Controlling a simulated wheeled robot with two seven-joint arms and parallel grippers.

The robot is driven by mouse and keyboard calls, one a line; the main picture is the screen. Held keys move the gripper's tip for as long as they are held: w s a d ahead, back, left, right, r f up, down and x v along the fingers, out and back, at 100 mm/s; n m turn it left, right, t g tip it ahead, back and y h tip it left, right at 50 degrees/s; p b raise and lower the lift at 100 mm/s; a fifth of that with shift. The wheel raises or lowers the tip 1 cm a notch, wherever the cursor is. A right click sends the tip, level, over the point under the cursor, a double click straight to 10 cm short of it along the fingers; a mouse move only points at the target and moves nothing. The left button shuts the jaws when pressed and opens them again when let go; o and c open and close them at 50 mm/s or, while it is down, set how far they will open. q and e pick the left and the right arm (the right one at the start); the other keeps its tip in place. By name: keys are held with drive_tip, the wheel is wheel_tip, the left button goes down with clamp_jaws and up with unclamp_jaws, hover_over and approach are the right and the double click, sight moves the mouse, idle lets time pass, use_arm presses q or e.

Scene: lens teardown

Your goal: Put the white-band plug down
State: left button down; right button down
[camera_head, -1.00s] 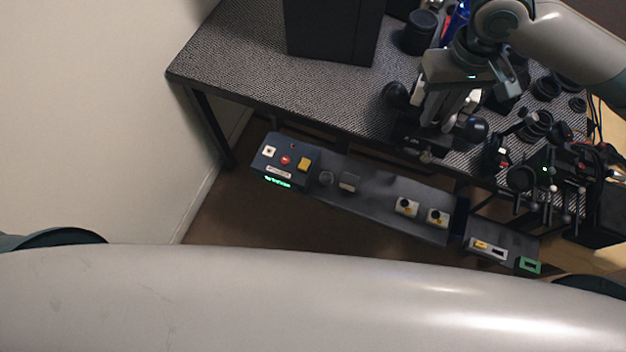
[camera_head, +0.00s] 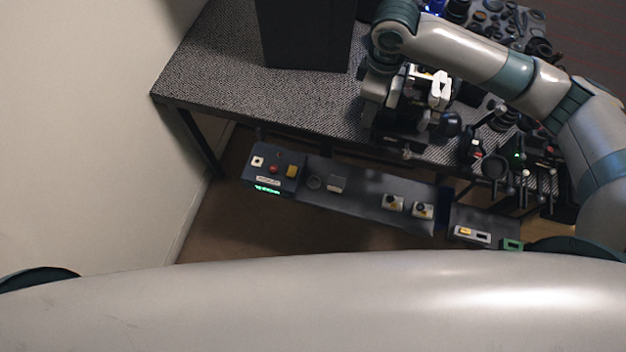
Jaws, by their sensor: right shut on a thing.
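My right gripper (camera_head: 371,112) is over the bench, at the left side of a dark device with a white upright part (camera_head: 440,90). It points down and is shut, with its fingertips hard to make out. The white-band plug cannot be made out in this view; the gripper and wrist hide what is between the jaws. I cannot tell whether the held thing touches the bench. My left gripper is not in view.
The textured bench top (camera_head: 215,75) is clear at the left. A tall black box (camera_head: 305,35) stands at the back. Stands and dark round parts crowd the right. A control panel with buttons (camera_head: 273,168) and a dark shelf (camera_head: 360,190) run along the front.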

drive_tip(key=s+f+n+p, duration=0.2)
drive_tip(key=f+n+p, duration=0.2)
drive_tip(key=f+n, duration=0.5)
drive_tip(key=s+a+f+n+p, duration=0.1)
drive_tip(key=f+n+p, duration=0.4)
drive_tip(key=n, duration=0.9)
drive_tip(key=shift+s+a+f+n, duration=0.15)
drive_tip(key=shift+s+f+n, duration=0.3)
drive_tip(key=shift+f, duration=1.45)
